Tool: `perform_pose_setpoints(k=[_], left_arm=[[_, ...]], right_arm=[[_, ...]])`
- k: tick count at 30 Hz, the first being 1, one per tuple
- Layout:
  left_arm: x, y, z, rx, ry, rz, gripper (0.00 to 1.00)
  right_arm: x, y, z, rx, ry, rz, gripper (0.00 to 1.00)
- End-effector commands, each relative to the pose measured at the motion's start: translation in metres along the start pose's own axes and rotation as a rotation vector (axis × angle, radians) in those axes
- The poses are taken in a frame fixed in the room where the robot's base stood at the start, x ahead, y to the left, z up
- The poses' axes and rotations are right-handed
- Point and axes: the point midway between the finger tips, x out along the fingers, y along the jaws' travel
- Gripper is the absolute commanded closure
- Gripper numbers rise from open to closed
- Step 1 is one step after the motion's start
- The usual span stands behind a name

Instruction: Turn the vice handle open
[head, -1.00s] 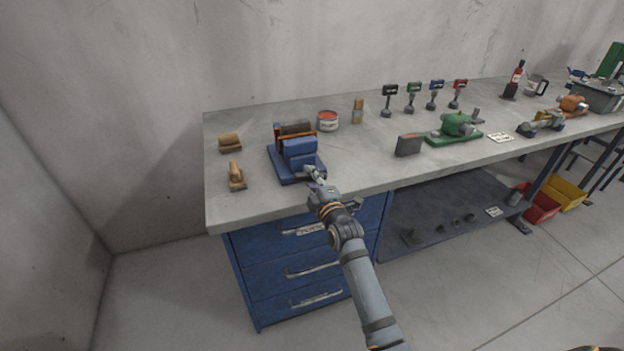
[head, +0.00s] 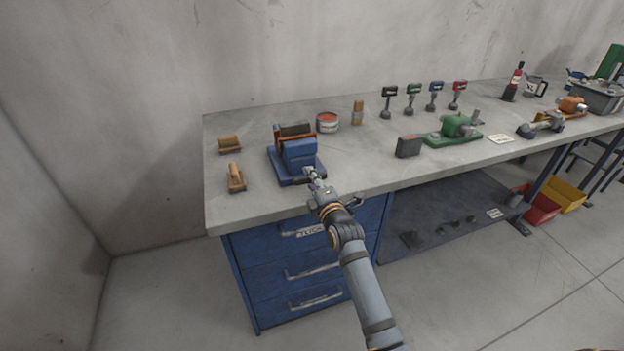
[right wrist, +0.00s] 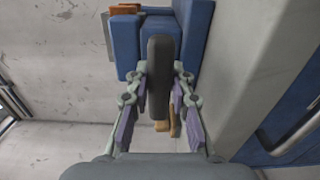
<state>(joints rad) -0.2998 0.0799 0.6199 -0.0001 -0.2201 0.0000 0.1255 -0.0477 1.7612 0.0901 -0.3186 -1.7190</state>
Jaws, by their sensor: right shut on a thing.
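The blue vice (head: 299,153) stands near the front edge of the workbench at its left part; its blue body also shows in the right wrist view (right wrist: 128,42). The dark grey vice handle (right wrist: 160,62) runs up and down in the right wrist view, on the front side of the vice. My right gripper (head: 312,175) is at the front of the vice. Its fingers are shut on the handle, one on each side. The handle is mostly hidden by the gripper in the head view. My left gripper is not in view.
Two wooden brushes or blocks (head: 236,177) lie left of the vice. An open tin (head: 328,123) stands behind it to the right. A dark box (head: 408,146) and a green machine (head: 455,130) stand farther right. The bench (head: 365,170) is clear just right of the vice.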

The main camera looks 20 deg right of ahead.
Motion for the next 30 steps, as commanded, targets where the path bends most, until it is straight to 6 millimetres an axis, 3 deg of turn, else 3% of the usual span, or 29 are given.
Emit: perform_pose_setpoints(k=[1, 6, 17, 30], left_arm=[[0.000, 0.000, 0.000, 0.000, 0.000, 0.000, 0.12], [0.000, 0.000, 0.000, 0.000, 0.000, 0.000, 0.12], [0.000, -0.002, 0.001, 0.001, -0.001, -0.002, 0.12], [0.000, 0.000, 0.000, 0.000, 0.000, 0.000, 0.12]], right_arm=[[0.000, -0.002, 0.000, -0.003, 0.000, -0.003, 0.77], [0.000, -0.001, 0.000, -0.002, 0.000, -0.002, 0.55], [-0.007, -0.001, 0.000, 0.000, 0.000, -0.001, 0.55], [-0.102, -0.002, 0.000, 0.000, 0.000, -0.004, 0.55]])
